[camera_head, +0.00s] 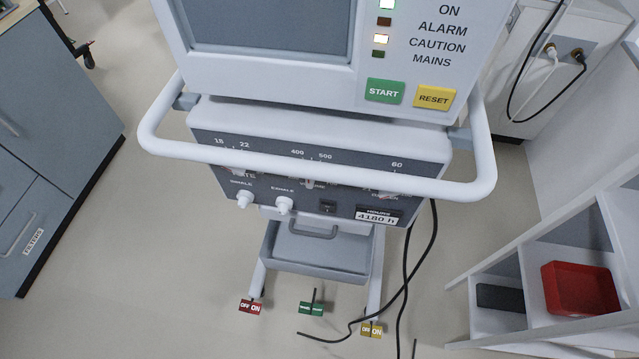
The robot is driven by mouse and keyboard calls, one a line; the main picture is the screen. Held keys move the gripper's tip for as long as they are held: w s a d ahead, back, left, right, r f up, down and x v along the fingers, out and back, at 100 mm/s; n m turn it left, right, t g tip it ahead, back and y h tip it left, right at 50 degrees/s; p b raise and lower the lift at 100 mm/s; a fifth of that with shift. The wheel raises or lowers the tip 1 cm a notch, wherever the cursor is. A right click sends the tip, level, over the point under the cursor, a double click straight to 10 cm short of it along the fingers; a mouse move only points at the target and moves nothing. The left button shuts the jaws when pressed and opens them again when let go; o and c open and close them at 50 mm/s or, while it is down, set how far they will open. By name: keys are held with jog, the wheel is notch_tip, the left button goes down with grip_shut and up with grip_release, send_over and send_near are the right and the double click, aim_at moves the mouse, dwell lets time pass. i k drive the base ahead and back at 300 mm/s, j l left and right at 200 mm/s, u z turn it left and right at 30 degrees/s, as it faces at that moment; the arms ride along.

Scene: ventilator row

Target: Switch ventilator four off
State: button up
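A white ventilator (275,85) fills the middle of the view; no number showing tells me which ventilator it is. Beside its grey screen (268,25), the ON lamp (386,4) and CAUTION lamp (381,39) look lit; the ALARM and MAINS lamps look dark. A green START button (384,91) and yellow RESET button (434,97) sit below. The lower panel has white INHALE (244,200) and EXHALE (284,205) knobs and a small black switch (328,207), its position unclear. Red (250,307) and yellow (370,330) OFF/ON tags stand low at its base. My gripper is out of view.
A white rail (320,171) crosses the ventilator's front and partly hides the lower panel. A green tag (311,308) stands between the others. Black cables (409,285) trail on the floor. Cabinets (50,120) are left; a shelf with a red bin (580,288) is right.

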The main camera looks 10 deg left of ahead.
aim_at(325, 206)
jog(key=k+j+u, duration=0.15)
jog(key=j, duration=0.15)
jog(key=k+j+u, duration=0.1)
jog(key=j, duration=0.25)
jog(key=k+j+u, duration=0.15)
jog(key=j, duration=0.2)
jog(key=j+u, duration=0.15)
jog(key=j, duration=0.2)
jog(key=k, duration=0.05)
